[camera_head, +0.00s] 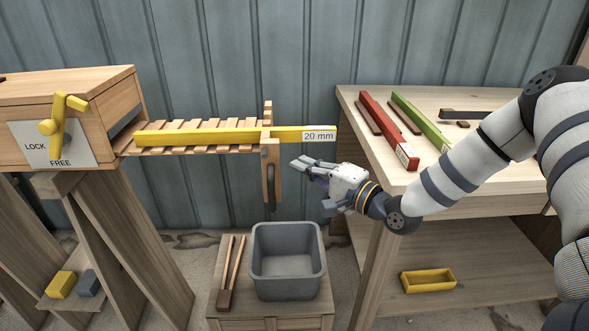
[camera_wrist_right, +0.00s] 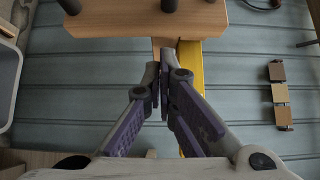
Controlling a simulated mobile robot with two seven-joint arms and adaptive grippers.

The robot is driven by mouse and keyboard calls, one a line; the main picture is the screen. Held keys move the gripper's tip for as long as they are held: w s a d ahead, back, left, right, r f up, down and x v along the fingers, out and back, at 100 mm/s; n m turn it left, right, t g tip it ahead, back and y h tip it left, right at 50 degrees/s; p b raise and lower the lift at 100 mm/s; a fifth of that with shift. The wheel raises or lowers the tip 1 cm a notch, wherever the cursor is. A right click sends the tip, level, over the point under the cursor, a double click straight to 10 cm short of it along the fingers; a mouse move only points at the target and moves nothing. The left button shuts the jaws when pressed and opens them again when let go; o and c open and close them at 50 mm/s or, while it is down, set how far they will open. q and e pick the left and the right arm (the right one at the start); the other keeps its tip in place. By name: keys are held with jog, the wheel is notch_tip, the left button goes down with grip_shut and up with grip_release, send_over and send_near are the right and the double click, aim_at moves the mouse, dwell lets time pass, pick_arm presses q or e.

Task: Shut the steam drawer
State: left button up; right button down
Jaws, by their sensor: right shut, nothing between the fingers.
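The steam drawer is a slatted wooden rack (camera_head: 205,140) pulled out to the right from the wooden steam box (camera_head: 110,90). Its upright front panel (camera_head: 268,165) stands at the rack's right end and has a dark handle. A yellow bar marked 20 mm (camera_head: 230,135) lies along the rack and sticks out past the panel. My right gripper (camera_head: 298,165) is shut and empty, just right of the panel and below the bar's end. In the right wrist view its closed fingers (camera_wrist_right: 163,82) point at the wooden panel (camera_wrist_right: 150,18), beside the yellow bar (camera_wrist_right: 190,65). I cannot tell whether they touch it. My left gripper is out of view.
A yellow lever (camera_head: 58,118) sits on the LOCK/FREE plate of the box. A grey bin (camera_head: 288,285) and wooden tongs (camera_head: 230,275) stand on a low crate below. A workbench (camera_head: 425,195) at right carries a red bar (camera_head: 385,125) and green bar (camera_head: 420,120).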

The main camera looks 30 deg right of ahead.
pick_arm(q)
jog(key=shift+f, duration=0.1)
pick_arm(e)
jog(key=shift+w+a+r, duration=0.1)
jog(key=shift+w+a, duration=0.25)
jog(key=shift+a, duration=0.3)
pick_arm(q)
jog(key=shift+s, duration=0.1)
